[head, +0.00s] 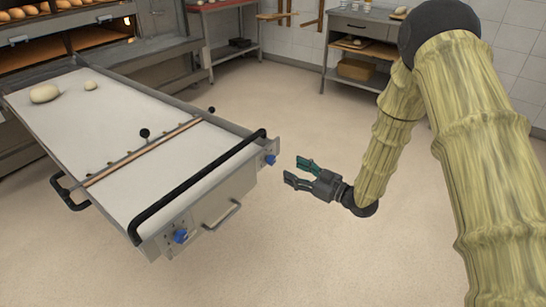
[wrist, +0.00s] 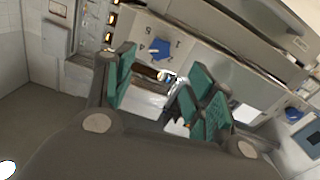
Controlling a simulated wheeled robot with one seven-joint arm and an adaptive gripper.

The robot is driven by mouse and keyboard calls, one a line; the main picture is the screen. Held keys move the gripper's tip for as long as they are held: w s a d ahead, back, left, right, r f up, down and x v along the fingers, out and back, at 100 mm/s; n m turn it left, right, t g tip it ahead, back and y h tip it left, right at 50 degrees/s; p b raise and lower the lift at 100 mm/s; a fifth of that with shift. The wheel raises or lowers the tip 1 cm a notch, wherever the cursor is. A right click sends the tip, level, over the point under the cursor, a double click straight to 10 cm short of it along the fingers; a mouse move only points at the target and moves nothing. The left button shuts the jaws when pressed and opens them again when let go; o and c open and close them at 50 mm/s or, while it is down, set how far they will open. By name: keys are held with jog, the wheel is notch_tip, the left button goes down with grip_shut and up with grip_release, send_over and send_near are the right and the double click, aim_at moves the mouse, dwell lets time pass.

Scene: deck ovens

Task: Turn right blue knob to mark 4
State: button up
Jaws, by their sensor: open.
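The right blue knob (head: 270,159) sits on the metal end panel of the loader table, at its far right corner in the head view. In the wrist view the blue knob (wrist: 160,50) shows above the space between my fingers, with dark printed numbers around it, a 4 among them. Which mark it points to is not clear. My gripper (head: 294,170) is open and empty, just right of the knob and apart from it. The wrist view shows its green-padded fingers (wrist: 162,85) spread. A second blue knob (head: 181,236) is at the panel's near end.
The loader table (head: 115,205) has a black bar (head: 200,182) across its end and a metal handle (head: 222,216) between the knobs. Two dough pieces (head: 45,93) lie at its far end. Ovens with bread (head: 95,38) stand behind. The floor around my gripper is clear.

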aim_at(273, 160)
jog(key=x, duration=0.9)
jog(key=shift+w+a, duration=0.1)
jog(key=shift+w, duration=0.1)
jog(key=c, duration=1.1)
